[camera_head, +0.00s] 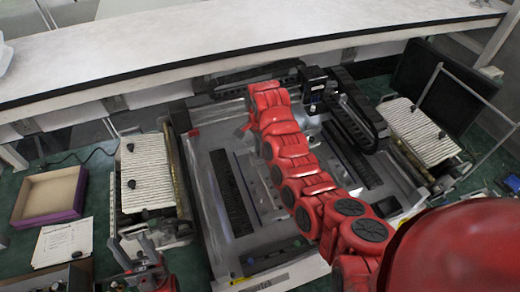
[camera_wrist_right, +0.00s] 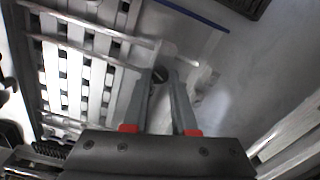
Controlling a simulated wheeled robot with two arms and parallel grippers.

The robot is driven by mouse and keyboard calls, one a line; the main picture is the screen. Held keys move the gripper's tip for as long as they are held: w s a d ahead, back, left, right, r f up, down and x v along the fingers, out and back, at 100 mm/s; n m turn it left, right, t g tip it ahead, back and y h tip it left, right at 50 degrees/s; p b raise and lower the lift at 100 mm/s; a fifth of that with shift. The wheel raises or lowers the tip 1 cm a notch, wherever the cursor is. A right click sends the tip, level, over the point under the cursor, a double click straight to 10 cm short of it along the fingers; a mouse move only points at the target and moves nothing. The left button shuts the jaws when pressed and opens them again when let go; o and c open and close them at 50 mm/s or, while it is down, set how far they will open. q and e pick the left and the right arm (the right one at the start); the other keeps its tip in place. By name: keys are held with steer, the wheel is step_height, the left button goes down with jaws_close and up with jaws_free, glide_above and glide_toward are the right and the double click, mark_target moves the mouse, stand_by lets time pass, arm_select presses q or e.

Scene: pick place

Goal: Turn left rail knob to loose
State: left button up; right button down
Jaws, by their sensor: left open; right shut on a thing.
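The grey machine bed (camera_head: 205,165) has dark slotted strips and a black cable chain (camera_head: 350,110). White ribbed panels flank it at left (camera_head: 145,170) and right (camera_head: 425,135). A cardboard tray (camera_head: 48,193) lies far left. A long white shelf (camera_head: 230,35) runs across the back.

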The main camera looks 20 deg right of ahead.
steer(key=shift+f+n+b, duration=0.15)
steer(key=shift+n+b, duration=0.5)
steer(key=shift+n, duration=1.05)
steer(key=n, duration=0.2)
steer(key=shift+r+n, duration=0.2)
steer(key=shift+n, duration=0.2)
steer(key=n, duration=1)
steer(key=shift+n, duration=0.4)
steer(key=n, duration=0.7)
